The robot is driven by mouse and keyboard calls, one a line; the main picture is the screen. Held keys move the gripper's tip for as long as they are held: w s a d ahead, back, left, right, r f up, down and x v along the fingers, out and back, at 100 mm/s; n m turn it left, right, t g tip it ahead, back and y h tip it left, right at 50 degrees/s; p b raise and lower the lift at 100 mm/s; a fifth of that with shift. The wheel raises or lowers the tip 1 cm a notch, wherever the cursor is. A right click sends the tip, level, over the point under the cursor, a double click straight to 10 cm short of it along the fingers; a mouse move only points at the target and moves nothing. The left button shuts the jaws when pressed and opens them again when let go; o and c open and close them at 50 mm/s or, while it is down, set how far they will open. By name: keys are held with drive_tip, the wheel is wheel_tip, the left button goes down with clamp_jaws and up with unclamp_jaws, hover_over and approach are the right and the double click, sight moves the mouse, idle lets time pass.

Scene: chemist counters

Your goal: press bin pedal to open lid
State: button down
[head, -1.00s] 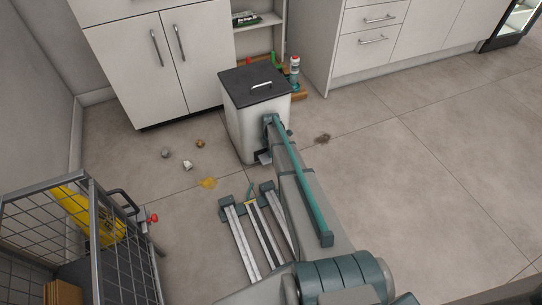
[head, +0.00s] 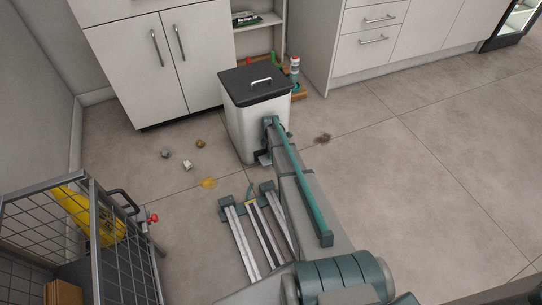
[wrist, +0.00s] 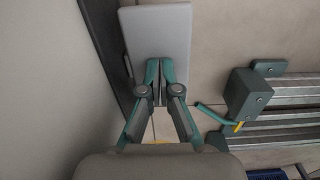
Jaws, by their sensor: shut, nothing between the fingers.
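The white pedal bin (head: 240,130) stands on the floor in front of the cabinets. Its dark lid (head: 245,77) carries a pale handle, and its front edge looks slightly raised. The grey pedal plate (wrist: 158,22) fills the top middle of the wrist view, beside the bin's dark base edge. My gripper (wrist: 166,68) is shut and empty, with its fingertips over the plate and apparently touching it. In the head view, my arm reaches down to the bin's front and hides most of the gripper and pedal.
A rail frame (head: 257,232) lies on the floor before the bin. A wire cart (head: 110,250) stands at lower left. Bottles (head: 294,70) stand behind the bin.

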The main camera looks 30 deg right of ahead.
drive_tip(key=shift+f, duration=0.55)
drive_tip(key=shift+r, duration=0.1)
idle(0.3)
drive_tip(key=shift+r+p, duration=2.45)
drive_tip(key=shift+r, duration=1.55)
